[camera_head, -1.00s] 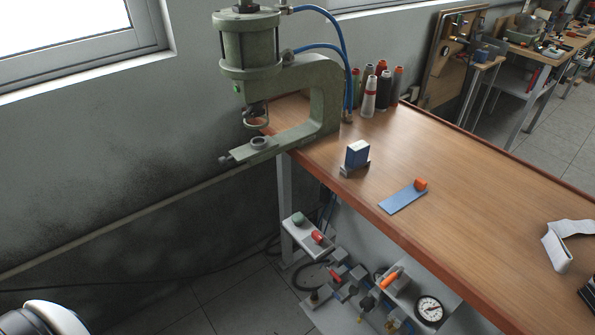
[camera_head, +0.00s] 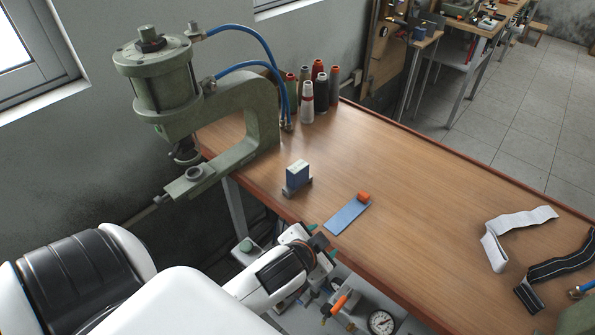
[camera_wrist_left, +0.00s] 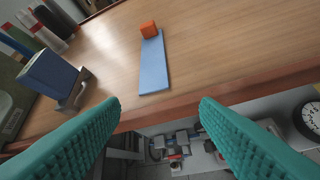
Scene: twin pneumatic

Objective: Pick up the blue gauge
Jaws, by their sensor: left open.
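The blue gauge appears to be the flat blue strip (camera_head: 347,218) with an orange block at its far end, lying flat near the table's front edge. It also shows in the left wrist view (camera_wrist_left: 153,65), ahead of the fingers. My left gripper (camera_head: 322,243) is open and empty, just off the table's front edge beside the strip's near end. Its teal fingers (camera_wrist_left: 160,102) stand apart on either side of the strip's line, not touching it. My right gripper is not in view.
A blue block (camera_head: 297,176) in a metal holder stands left of the strip. A green press (camera_head: 240,115) is at the table's left end, with several thread spools (camera_head: 307,100) behind. White (camera_head: 515,232) and black straps lie at right. A dial (camera_head: 381,322) sits below the edge.

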